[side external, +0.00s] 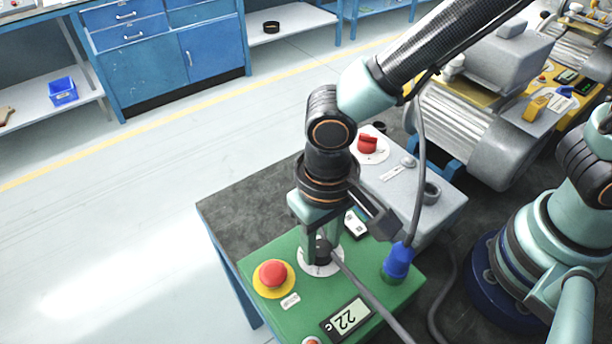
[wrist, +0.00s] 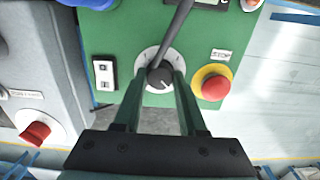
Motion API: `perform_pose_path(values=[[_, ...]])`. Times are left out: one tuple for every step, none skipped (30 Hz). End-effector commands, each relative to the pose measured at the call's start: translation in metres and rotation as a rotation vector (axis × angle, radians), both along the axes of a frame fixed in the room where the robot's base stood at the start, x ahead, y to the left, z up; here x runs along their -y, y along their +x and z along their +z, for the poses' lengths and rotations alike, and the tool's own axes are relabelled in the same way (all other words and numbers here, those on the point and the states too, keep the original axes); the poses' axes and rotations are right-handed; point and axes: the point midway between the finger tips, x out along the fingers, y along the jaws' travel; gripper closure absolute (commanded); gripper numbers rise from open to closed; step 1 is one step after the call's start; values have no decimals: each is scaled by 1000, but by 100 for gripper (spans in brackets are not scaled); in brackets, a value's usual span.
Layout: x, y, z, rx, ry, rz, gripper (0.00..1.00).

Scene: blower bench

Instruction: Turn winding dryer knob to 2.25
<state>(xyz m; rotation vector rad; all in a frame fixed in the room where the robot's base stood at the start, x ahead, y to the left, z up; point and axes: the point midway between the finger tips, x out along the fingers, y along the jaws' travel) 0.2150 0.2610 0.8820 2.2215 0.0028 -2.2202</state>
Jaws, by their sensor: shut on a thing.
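The black knob (side external: 322,248) sits on a white round dial on the green control box (side external: 270,246). In the wrist view the knob (wrist: 160,78) lies between my two green fingers, with the dial (wrist: 147,57) partly showing around it. My gripper (side external: 322,240) points down over the dial and is shut on the knob. The dial's markings are too small to read, and my fingers hide part of them. A small display (side external: 347,318) on the same box shows 22 and a C.
A red mushroom button (side external: 273,273) on a yellow ring is beside the dial. A blue plug (side external: 398,260) with a cable stands at the box's right. A grey box with a red knob (side external: 368,144) stands behind. A grey rod or cable (side external: 372,295) crosses the green box near the dial.

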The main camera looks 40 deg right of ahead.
Motion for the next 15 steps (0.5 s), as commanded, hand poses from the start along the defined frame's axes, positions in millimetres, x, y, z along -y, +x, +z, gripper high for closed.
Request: perform_pose_path(values=[[0,0,0,-1,-1,3,100],[0,0,0,-1,-1,7,100],[0,0,0,-1,-1,13,100],[0,0,0,-1,-1,19,100],[0,0,0,-1,-1,27,100],[0,0,0,-1,-1,40,100],[0,0,0,-1,-2,52,100],[0,0,0,-1,-2,65,100],[0,0,0,-1,-2,86,100],[0,0,0,-1,-2,103,100],[0,0,0,-1,-2,123,100],[0,0,0,-1,-2,151,100],[0,0,0,-2,-2,174,100],[0,0,0,-2,-1,198,100],[0,0,0,-1,-1,232,100]])
